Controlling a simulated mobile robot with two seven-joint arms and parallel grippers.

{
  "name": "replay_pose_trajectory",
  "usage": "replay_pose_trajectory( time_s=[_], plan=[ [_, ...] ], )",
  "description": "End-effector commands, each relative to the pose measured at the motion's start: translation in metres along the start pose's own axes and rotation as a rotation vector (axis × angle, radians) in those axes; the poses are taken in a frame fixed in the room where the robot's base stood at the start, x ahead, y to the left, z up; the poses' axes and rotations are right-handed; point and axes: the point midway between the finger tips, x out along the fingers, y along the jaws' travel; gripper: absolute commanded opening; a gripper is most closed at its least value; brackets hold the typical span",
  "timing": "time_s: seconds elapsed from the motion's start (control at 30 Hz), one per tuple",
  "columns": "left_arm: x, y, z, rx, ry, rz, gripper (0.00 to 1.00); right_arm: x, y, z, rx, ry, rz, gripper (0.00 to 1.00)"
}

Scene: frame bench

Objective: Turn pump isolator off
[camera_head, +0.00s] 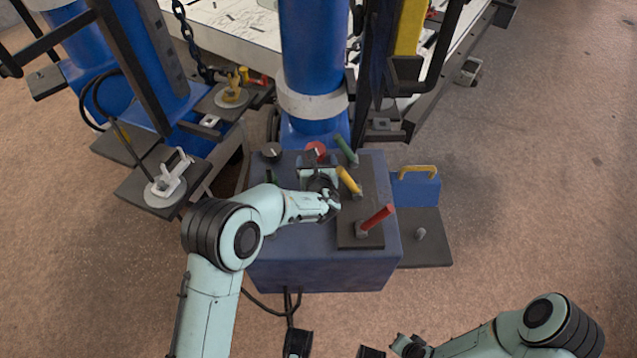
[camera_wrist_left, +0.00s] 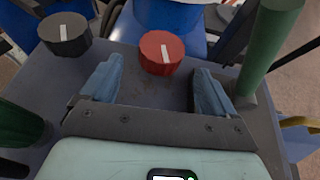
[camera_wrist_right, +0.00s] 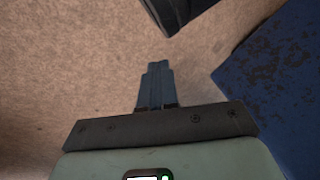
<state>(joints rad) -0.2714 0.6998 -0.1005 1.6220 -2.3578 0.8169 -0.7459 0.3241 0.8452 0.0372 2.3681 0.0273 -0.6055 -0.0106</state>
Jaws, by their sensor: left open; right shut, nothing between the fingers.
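A red rotary knob (camera_head: 316,149) with a white pointer line sits at the back of a blue-grey control box (camera_head: 300,262). No label is readable, so I cannot tell whether this knob is the pump isolator. In the left wrist view the red knob (camera_wrist_left: 162,55) lies just beyond and between the fingertips, its line pointing nearly straight up the picture. My left gripper (camera_head: 318,168) is open above the box, with its fingers (camera_wrist_left: 157,80) apart and nothing between them. My right gripper (camera_wrist_right: 156,85) is shut and empty over the floor, away from the box.
A black knob (camera_wrist_left: 64,33) with a white line is left of the red one. Green (camera_head: 346,150), yellow (camera_head: 349,181) and red (camera_head: 376,218) levers stand on the box's right side. A blue column (camera_head: 315,50) rises behind. Floor (camera_head: 530,220) at right is clear.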

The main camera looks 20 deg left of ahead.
Motion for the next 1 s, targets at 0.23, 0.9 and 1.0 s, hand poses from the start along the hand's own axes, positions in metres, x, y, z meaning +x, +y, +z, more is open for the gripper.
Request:
replay_pose_trajectory(
  time_s=[0.23,0.9,1.0],
  plan=[
    [-0.051,-0.001,-0.020,0.001,0.002,-0.003,0.89,-0.008,-0.003,0.011,-0.003,-0.033,-0.002,0.00],
    [-0.078,0.002,-0.032,-0.002,0.000,0.001,0.89,-0.011,-0.004,0.016,-0.003,-0.049,-0.003,0.00],
    [-0.076,0.012,-0.029,-0.007,-0.001,0.004,0.89,-0.008,-0.002,0.017,-0.002,-0.052,0.000,0.00]
  ],
)
